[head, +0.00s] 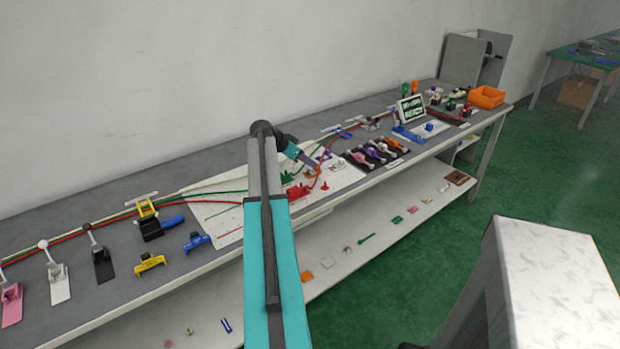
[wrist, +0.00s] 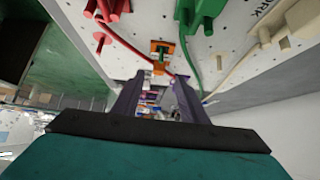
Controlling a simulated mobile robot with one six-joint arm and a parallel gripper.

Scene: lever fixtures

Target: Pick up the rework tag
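I cannot tell for sure which object is the rework tag; no readable label marks it. One candidate is an orange piece with a green part on it (wrist: 162,52), on the white pegboard-like panel in the wrist view, just beyond my fingers. Another is a flat orange piece (head: 306,276) on the lower shelf in the head view. My gripper (wrist: 157,92) has its two dark purple fingers apart, with nothing seen held between them. In the head view my gripper (head: 312,164) is over the white panel on the bench, partly hidden by clutter.
The white perforated panel (head: 225,222) carries red and green fixtures and cables. Lever clamps stand along the bench at left. An orange bin (head: 487,97) and a small display (head: 411,109) are at the far right. Small pieces lie on the lower shelf (head: 345,278). A pale block (head: 555,270) stands at right.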

